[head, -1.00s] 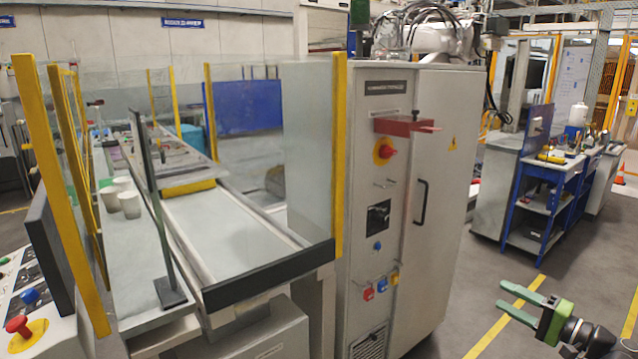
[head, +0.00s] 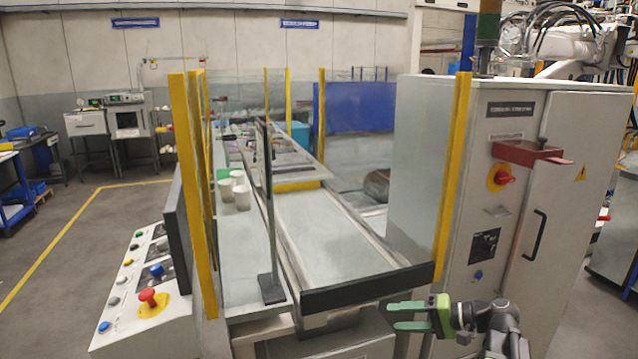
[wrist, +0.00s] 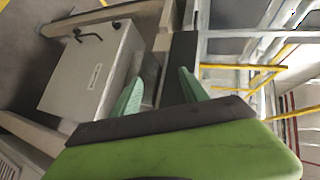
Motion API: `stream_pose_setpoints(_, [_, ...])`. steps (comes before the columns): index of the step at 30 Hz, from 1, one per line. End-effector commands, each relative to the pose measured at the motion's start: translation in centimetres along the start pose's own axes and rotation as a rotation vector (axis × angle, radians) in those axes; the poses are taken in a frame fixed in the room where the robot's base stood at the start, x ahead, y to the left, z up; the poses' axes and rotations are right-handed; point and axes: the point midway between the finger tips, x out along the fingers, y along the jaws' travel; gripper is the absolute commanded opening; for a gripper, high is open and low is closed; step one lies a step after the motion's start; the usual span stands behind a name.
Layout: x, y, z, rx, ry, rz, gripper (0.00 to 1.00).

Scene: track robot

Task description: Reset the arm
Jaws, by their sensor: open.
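My gripper (head: 408,316) is at the lower right of the head view, in front of the machine's lower front. Its two green fingers point left and stand apart, with nothing between them. In the wrist view the green fingers (wrist: 160,92) also stand apart and empty, above the broad green gripper body. My dark wrist and arm links show at the right of the gripper in the head view.
A conveyor (head: 330,232) with glass guards and yellow posts stands ahead. A grey cabinet (head: 560,230) with switches is at right. A control panel (head: 140,290) with a red button is at lower left. White cups (head: 241,196) stand on the side ledge. Open floor (head: 70,240) lies left.

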Motion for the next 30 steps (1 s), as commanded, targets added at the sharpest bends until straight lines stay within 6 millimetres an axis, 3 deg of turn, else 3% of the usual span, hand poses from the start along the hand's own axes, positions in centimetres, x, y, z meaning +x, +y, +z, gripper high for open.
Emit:
stream_pose_setpoints(1, [4.2,-1.1,2.2,-0.022,-0.089,0.062,0.52])
stream_pose_setpoints(4, [10.4,-1.1,6.3,-0.070,-0.232,0.211,0.52])
stream_pose_setpoints(7, [14.5,-0.4,10.2,-0.128,-0.344,0.370,0.52])
stream_pose_setpoints(11, [17.2,1.4,14.2,-0.221,-0.447,0.605,0.52])
stream_pose_setpoints(14, [16.6,3.5,15.0,-0.281,-0.469,0.798,0.52])
stream_pose_setpoints(19, [12.0,7.2,13.2,-0.308,-0.423,1.058,0.52])
stream_pose_setpoints(24, [9.5,8.5,11.7,-0.311,-0.386,1.177,0.52])
stream_pose_setpoints(30, [9.6,8.4,11.7,-0.302,-0.379,1.175,0.52])
